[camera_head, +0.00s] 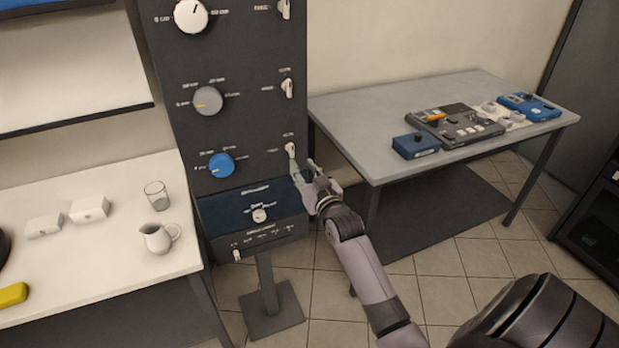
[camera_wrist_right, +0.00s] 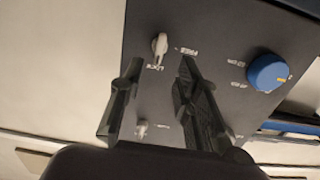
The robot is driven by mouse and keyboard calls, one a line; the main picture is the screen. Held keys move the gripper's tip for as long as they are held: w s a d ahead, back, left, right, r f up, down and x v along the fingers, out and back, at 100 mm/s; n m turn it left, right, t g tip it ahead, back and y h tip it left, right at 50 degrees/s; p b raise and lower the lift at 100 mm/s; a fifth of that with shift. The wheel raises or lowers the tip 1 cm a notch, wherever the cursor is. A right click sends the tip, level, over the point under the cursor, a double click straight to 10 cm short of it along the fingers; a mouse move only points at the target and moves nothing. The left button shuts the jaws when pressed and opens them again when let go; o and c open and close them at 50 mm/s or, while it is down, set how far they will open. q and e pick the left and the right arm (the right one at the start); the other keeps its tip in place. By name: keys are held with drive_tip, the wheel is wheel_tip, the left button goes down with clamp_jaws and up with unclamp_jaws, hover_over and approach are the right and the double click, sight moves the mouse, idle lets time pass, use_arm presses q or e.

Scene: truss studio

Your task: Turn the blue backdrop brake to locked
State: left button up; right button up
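The blue backdrop brake appears to be the small white lever (camera_head: 290,148) on the dark panel, right of the blue knob (camera_head: 221,165). In the right wrist view this lever (camera_wrist_right: 160,45) lies just past the fingertips, with upside-down LOCK and FREE labels beside it. It runs roughly upright there; which setting it points at is hard to tell. My right gripper (camera_head: 302,161) is open at the panel's right edge, just below the lever. In the wrist view its fingers (camera_wrist_right: 161,62) are spread either side of the lever's line, with nothing between the tips. My left gripper is out of view.
Other white levers (camera_head: 287,88) and a grey knob (camera_head: 208,100) sit higher on the panel. A blue control box (camera_head: 245,208) is below. A grey table (camera_head: 370,105) with control boxes stands right. A white table (camera_head: 110,245) with a jug (camera_head: 157,238) stands left.

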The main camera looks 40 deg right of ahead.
drive_tip(key=v, duration=0.4)
idle(0.4)
drive_tip(key=s+a+f+n+g+y, duration=0.1)
drive_tip(key=s+a+f+g, duration=0.15)
drive_tip(key=f, duration=0.95)
drive_tip(key=s+a+f+g+y, duration=0.1)
drive_tip(key=a+f+g, duration=0.15)
drive_tip(key=f, duration=0.85)
drive_tip(key=s+a+f+n+g+y, duration=0.1)
drive_tip(key=s+a+f+g, duration=0.15)
drive_tip(key=s+f, duration=0.4)
drive_tip(key=s+a+f+g, duration=0.1)
drive_tip(key=s+a+f, duration=0.25)
drive_tip(key=f, duration=0.65)
drive_tip(key=s+a+f+n+g, duration=0.1)
drive_tip(key=s+f, duration=0.5)
drive_tip(key=s, duration=0.6)
drive_tip(key=s+a+f+n+g, duration=0.1)
drive_tip(key=s+f+g, duration=0.3)
drive_tip(key=s, duration=0.8)
drive_tip(key=s+a+f+n+g+y, duration=0.1)
drive_tip(key=s+a+f+g, duration=0.2)
drive_tip(key=s+f, duration=0.5)
drive_tip(key=s, duration=0.4)
drive_tip(key=shift+s+a+f, duration=0.25)
drive_tip(key=shift+a, duration=0.1)
